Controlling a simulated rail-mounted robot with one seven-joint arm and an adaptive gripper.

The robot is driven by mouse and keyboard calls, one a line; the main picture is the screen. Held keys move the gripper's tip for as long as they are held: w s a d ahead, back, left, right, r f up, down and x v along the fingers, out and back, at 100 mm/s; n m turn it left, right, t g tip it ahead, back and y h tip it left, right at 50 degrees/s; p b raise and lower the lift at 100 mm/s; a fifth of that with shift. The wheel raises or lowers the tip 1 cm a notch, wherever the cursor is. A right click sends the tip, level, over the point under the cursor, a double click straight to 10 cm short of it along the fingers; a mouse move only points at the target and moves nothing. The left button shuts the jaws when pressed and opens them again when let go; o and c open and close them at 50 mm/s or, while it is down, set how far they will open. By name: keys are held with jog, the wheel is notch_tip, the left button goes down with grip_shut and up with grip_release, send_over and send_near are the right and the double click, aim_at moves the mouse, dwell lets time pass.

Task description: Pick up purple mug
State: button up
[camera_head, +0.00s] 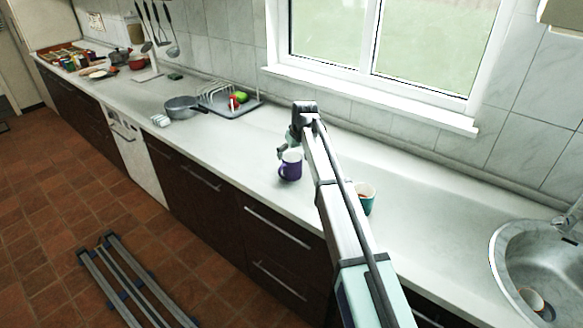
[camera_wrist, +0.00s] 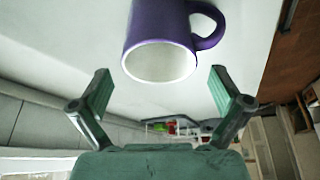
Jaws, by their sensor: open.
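The purple mug (camera_head: 290,168) stands upright on the white counter, near its front edge, in the head view. In the wrist view the purple mug (camera_wrist: 158,40) shows at the top middle, its pale inside towards the camera and its handle on the right. My gripper (camera_head: 284,152) is just beside the mug in the head view, partly hidden by my arm. In the wrist view my gripper (camera_wrist: 160,88) is open, with its two green-padded fingers apart. The mug lies just beyond the fingertips, roughly centred between them, and is not held.
A teal cup (camera_head: 366,200) stands right of my arm. A sink (camera_head: 545,262) with a cup in it is at the far right. A dish rack (camera_head: 228,98) with red and green items and a grey pan (camera_head: 182,107) are further left. The counter around the mug is clear.

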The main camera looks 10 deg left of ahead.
aim_at(291, 161)
jog(key=shift+s+p+x, duration=0.2)
jog(key=shift+p+x, duration=0.95)
jog(key=shift+x, duration=1.55)
jog(key=shift+d, duration=0.2)
jog(key=c, duration=1.5)
